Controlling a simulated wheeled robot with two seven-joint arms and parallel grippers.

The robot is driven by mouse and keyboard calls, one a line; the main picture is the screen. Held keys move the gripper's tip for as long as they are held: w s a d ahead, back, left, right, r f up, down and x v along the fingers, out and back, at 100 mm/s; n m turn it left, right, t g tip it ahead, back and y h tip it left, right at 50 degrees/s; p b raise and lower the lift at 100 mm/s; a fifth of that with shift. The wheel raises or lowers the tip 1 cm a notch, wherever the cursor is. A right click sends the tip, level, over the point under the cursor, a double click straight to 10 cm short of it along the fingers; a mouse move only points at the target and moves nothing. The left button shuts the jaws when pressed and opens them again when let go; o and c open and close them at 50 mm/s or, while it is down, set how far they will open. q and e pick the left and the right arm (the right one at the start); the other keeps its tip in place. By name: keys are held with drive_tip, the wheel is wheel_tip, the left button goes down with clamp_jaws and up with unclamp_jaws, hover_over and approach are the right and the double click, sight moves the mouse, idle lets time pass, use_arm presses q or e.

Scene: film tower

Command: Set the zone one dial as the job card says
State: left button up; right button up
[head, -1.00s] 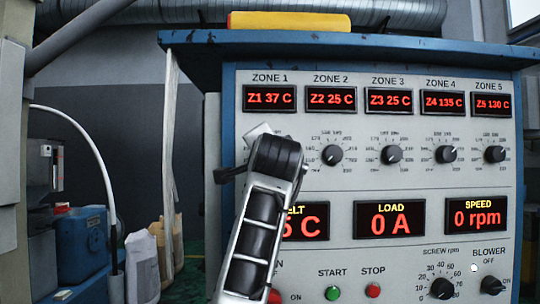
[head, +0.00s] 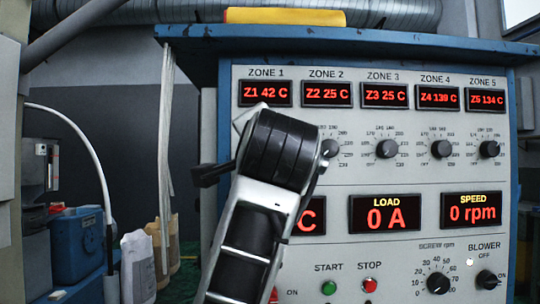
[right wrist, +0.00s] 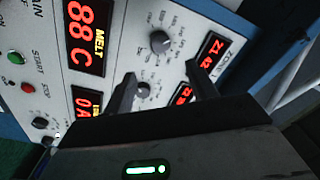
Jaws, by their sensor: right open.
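The zone 1 dial (right wrist: 160,42) is a dark knob on the pale panel in the right wrist view; its exact setting is unclear. In the head view my right arm hides it. The zone 1 display (head: 265,94) reads Z1 42 C. My right gripper (right wrist: 161,68) is open and empty, its two dark fingers near the panel. The zone 1 dial lies just beyond the fingertips, and the zone 2 dial (right wrist: 142,91) shows between the fingers. Whether a finger touches the panel cannot be told. No readable job card shows. My left gripper is out of view.
The dials for zone 3 (head: 387,148), zone 4 (head: 441,149) and zone 5 (head: 489,149) sit to the right. Below are the load display (head: 387,214), start button (head: 329,287) and stop button (head: 370,285). A blue ledge (head: 400,44) overhangs the panel.

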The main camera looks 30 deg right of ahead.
drive_tip(key=shift+v, duration=2.15)
